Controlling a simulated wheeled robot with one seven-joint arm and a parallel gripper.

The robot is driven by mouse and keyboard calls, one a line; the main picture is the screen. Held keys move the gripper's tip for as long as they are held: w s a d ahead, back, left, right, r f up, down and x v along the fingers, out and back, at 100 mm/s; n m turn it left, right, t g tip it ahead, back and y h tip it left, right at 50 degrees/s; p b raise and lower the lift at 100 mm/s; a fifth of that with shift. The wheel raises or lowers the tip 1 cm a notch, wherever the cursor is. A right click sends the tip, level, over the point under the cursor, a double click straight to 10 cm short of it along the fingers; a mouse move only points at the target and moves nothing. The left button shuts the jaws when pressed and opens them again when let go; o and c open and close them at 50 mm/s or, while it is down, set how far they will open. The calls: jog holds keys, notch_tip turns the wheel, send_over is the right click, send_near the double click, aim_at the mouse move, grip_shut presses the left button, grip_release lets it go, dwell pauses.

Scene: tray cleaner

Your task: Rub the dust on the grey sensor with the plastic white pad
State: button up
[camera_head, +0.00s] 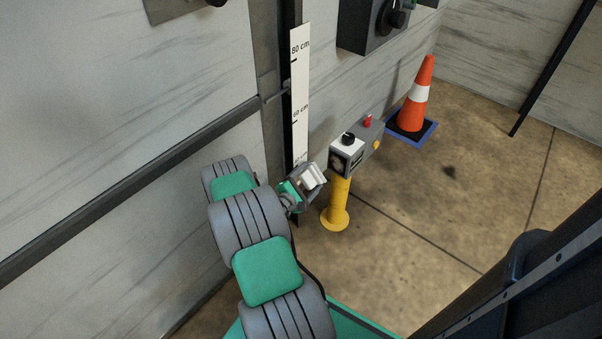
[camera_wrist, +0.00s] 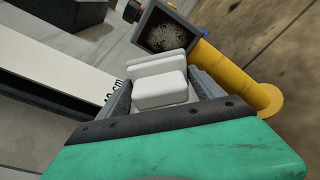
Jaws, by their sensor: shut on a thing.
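The grey sensor (camera_head: 357,152) is a box on top of a yellow post (camera_head: 338,201). Its dark front face with pale speckled dust shows in the wrist view (camera_wrist: 167,32). My gripper (camera_head: 312,178) is shut on the white plastic pad (camera_wrist: 160,84), which also shows in the head view (camera_head: 314,175). The pad is just in front of the dusty face, lower and to its left in the head view. A small gap seems to lie between them, though contact is hard to judge. The fingers are partly hidden beside the pad.
A white height scale (camera_head: 299,75) stands on the wall behind my gripper. An orange cone (camera_head: 421,93) on a blue base is right of the sensor. The sensor carries a black knob (camera_head: 348,138) and a red button (camera_head: 367,121).

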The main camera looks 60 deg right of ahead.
aim_at(343, 168)
jog(key=shift+w+d, duration=0.1)
jog(key=shift+w, duration=0.15)
jog(key=s+d, duration=0.1)
jog(key=d, duration=0.5)
jog(key=shift+s+b, duration=0.15)
jog(key=shift+b, duration=0.15)
jog(key=shift+s+d+b, duration=0.15)
jog(key=shift+d+b, duration=0.3)
jog(key=shift+d, duration=0.5)
dwell(0.3)
jog(key=shift+s+a+p, duration=0.15)
jog(key=shift+s+a, duration=0.05)
jog(key=shift+s, duration=0.65)
jog(key=shift+s+a+p, duration=0.15)
jog(key=shift+s+a, duration=0.05)
jog(key=shift+s, duration=0.65)
jog(key=shift+s+a, duration=0.15)
jog(key=shift+s, duration=1.6)
jog(key=shift+w, duration=0.15)
